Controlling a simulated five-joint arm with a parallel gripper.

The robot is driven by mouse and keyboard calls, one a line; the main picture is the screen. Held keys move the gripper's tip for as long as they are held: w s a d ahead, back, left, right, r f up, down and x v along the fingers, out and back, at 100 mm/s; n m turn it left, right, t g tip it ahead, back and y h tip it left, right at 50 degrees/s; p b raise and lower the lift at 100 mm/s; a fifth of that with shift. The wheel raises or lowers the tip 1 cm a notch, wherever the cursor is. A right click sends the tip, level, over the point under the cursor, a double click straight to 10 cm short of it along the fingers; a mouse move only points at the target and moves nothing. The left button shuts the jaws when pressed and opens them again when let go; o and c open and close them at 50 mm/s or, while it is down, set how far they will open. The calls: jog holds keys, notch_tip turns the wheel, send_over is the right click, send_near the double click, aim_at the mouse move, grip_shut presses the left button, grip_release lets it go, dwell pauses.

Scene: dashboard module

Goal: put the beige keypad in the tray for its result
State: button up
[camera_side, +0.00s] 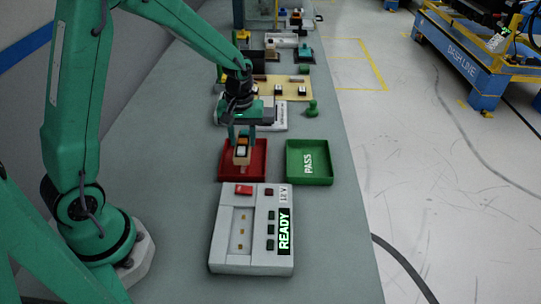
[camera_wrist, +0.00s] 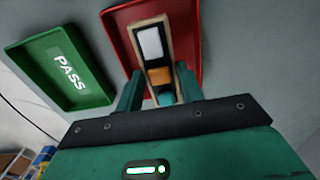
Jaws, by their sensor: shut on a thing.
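My gripper (camera_side: 242,143) is shut on the beige keypad (camera_side: 242,157). The keypad has white, orange and teal keys, which show in the wrist view (camera_wrist: 148,62). The gripper holds it over the red tray (camera_side: 262,174); whether it touches the tray floor I cannot tell. The red tray also shows in the wrist view (camera_wrist: 187,50), behind the keypad. The green tray marked PASS (camera_side: 309,178) stands to the right of the red one and looks empty. A grey tester (camera_side: 226,262) with a lit READY display (camera_side: 284,232) stands in front of the trays; its slot (camera_side: 242,228) is empty.
A green knob-shaped piece (camera_side: 312,108) stands behind the green tray. A beige board with modules (camera_side: 285,88) and several other parts lie farther back on the bench. The bench (camera_side: 345,255) is bare right of the tester.

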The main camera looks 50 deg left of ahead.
aim_at(243, 140)
jog(key=shift+f, duration=0.1)
jog(key=shift+f, duration=1.9)
jog(key=shift+f, duration=0.1)
jog(key=o, duration=1)
jog(key=shift+o, duration=0.2)
notch_tip(243, 140, up, 12)
jog(key=shift+f, duration=0.1)
jog(key=shift+r, duration=0.25)
jog(key=shift+s, duration=0.1)
